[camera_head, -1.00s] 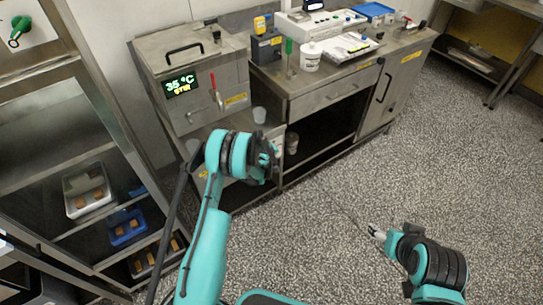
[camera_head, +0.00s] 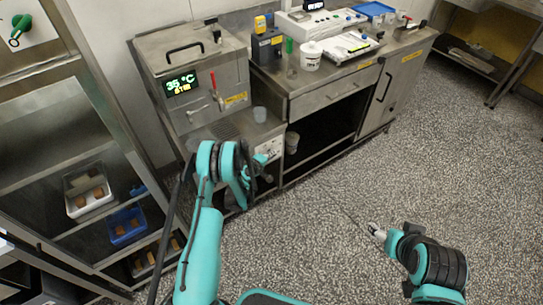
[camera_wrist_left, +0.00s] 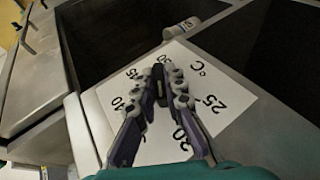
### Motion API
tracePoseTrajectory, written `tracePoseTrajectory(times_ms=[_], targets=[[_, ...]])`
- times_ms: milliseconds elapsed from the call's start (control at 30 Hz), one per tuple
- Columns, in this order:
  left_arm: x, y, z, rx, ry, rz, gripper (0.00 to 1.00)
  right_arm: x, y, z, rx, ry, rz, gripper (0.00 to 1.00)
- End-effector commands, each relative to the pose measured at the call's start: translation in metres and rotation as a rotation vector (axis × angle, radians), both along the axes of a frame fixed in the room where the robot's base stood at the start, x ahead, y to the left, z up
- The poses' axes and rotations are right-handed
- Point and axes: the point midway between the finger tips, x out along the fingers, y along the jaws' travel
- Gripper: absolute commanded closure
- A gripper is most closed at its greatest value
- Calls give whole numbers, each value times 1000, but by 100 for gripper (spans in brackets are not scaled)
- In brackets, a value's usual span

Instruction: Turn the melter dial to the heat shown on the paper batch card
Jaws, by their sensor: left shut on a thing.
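The steel melter (camera_head: 195,75) stands at the left end of the counter, its display (camera_head: 181,86) reading 35 °C. A white dial scale (camera_head: 270,146) is on its lower front. In the left wrist view the scale (camera_wrist_left: 235,103) shows 25, 30, 40, 45 and °C around the fingers. My left gripper (camera_head: 264,167) is at this dial, and in the wrist view its fingers (camera_wrist_left: 160,88) are shut on the dark knob, mostly hidden between them. My right gripper (camera_head: 376,232) hangs away over the floor; its jaw state is unclear. I cannot identify the batch card.
The counter holds a white tub (camera_head: 311,56), a white-topped tray (camera_head: 350,47) and a blue tray (camera_head: 373,9). A rack (camera_head: 60,130) with trays is at left. The floor at right is clear.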

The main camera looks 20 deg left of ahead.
Motion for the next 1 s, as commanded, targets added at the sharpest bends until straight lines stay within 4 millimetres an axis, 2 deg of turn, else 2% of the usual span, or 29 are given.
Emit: tracePoseTrajectory(times_ms=[33, 567, 600, 667, 1000], targets=[[1, 4, 0, -6, -14, 8, 100, 0, 0, 0, 0, 0, 0, 34], [1, 5, 1, -22, -38, 9, 100, 0, 0, 0, 0, 0, 0, 34], [1, 5, 1, -22, -38, 9, 85, 0, 0, 0, 0, 0, 0, 34], [1, 5, 1, -22, -38, 10, 69, 0, 0, 0, 0, 0, 0, 34], [1, 3, 1, -24, -35, 5, 69, 0, 0, 0, 0, 0, 0, 34]])
